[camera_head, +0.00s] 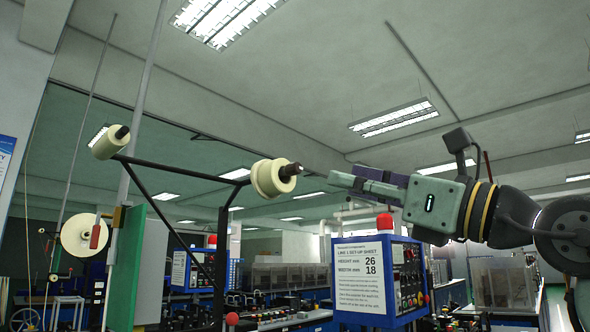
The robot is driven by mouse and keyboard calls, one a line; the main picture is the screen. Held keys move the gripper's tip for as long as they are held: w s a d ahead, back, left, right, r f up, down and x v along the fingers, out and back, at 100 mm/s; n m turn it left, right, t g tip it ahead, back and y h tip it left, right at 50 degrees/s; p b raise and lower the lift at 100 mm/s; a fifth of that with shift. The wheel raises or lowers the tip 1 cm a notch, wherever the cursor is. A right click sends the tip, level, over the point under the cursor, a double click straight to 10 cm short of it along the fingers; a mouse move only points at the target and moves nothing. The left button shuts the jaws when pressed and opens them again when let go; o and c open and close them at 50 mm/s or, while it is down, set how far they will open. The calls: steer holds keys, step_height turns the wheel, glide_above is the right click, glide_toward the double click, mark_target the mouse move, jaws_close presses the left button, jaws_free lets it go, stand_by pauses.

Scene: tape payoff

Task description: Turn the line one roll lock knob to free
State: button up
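A cream roll (268,178) sits on the right arm of a dark Y-shaped stand. A dark knob (291,169) sticks out of its right side, with a small reddish-brown tip. Which line it belongs to is not marked on it. My gripper (338,180) comes in from the right and points left at this knob. In the picture a small gap lies between its tip and the knob; the true depth is unclear. The fingers are seen side-on, so their opening does not show.
A second cream roll (106,145) with a dark knob sits on the stand's left arm (175,170). A blue control cabinet (380,285) with a red lamp (385,222) and a line 1 setup sheet (364,260) stands below my gripper. A green panel (127,268) stands left.

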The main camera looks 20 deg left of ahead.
mark_target(299, 168)
steer(key=p+x, duration=0.3)
steer(key=x, duration=0.5)
steer(key=shift+a+r, duration=0.3)
steer(key=shift+r, duration=0.05)
steer(key=shift+w+a, duration=0.25)
steer(key=shift+a, duration=0.3)
steer(key=shift+c, duration=0.3)
jaws_close()
